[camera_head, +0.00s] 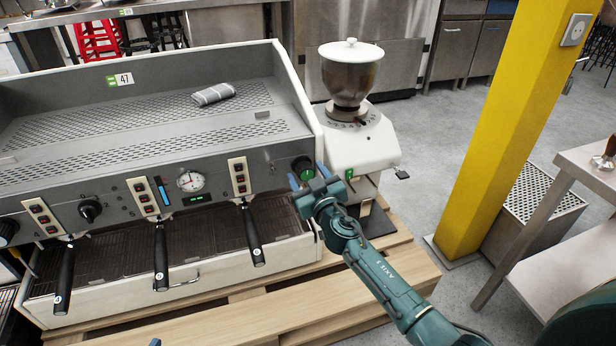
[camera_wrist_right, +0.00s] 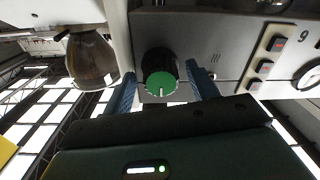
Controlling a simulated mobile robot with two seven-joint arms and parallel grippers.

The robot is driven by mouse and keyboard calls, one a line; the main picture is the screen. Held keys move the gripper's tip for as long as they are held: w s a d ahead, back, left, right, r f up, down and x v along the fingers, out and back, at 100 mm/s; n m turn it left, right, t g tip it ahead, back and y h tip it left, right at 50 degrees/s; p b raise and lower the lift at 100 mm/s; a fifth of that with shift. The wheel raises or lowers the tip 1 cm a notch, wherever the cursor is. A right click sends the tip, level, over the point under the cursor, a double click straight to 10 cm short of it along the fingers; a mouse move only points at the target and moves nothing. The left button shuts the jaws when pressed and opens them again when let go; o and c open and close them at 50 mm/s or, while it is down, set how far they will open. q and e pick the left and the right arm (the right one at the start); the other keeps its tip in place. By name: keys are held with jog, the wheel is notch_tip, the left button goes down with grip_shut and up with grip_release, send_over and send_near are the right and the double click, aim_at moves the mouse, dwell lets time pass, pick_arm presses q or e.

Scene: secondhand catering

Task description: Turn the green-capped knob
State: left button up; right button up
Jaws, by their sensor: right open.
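The green-capped knob (camera_head: 303,168) is at the right end of the espresso machine's front panel (camera_head: 275,163). It has a black ribbed body and a green cap with a white pointer line. In the right wrist view the knob (camera_wrist_right: 160,78) sits between the two blue fingers of my right gripper (camera_wrist_right: 160,90), with a visible space on either side. My right gripper (camera_head: 306,180) is open at the knob and partly hides it in the head view.
A white grinder (camera_head: 360,140) with a dark hopper stands close to the right of the machine. Portafilter handles (camera_head: 252,236) stick out below the panel. A black knob (camera_head: 90,210) is farther left. A yellow column (camera_head: 510,130) stands to the right, with open floor between.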

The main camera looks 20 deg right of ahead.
jog(key=shift+c, duration=0.4)
jog(key=c, duration=0.9)
jog(key=shift+n, duration=0.3)
jog(key=n, duration=0.2)
jog(key=shift+n, duration=0.3)
jog(key=n, duration=0.9)
jog(key=shift+r+n+p, duration=0.1)
jog(key=shift+n+p, duration=0.3)
jog(key=shift+n+h, duration=0.3)
jog(key=shift+n, duration=1.5)
